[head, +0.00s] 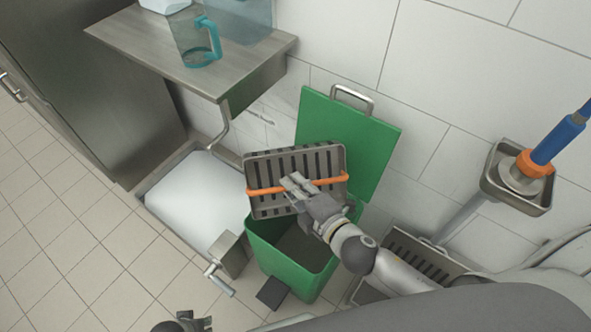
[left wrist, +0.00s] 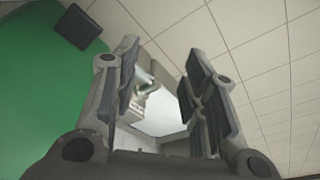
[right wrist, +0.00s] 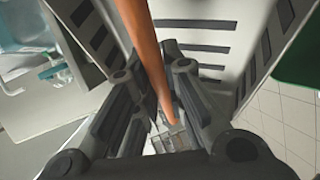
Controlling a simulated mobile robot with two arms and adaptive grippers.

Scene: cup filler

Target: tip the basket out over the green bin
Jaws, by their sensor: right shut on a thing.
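The grey slotted basket (head: 268,165) with an orange handle (head: 262,190) is held tilted above the green bin (head: 291,262). My right gripper (head: 297,187) is shut on the orange handle. In the right wrist view the handle (right wrist: 146,45) runs between the fingers (right wrist: 165,105), with the slotted basket wall (right wrist: 195,50) behind. The bin's lid (head: 345,140) stands open against the wall. The part of the bin's inside that shows looks empty. My left gripper (left wrist: 160,95) is open and empty beside the green bin (left wrist: 35,90); only its tip shows at the bottom of the head view (head: 185,322).
A steel shelf (head: 150,50) at upper left holds a clear jug with a teal handle (head: 195,42). Below it is a basin of white material (head: 198,203) with a lever box (head: 228,258). A blue-handled tool (head: 560,138) stands in a wall holder at right.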

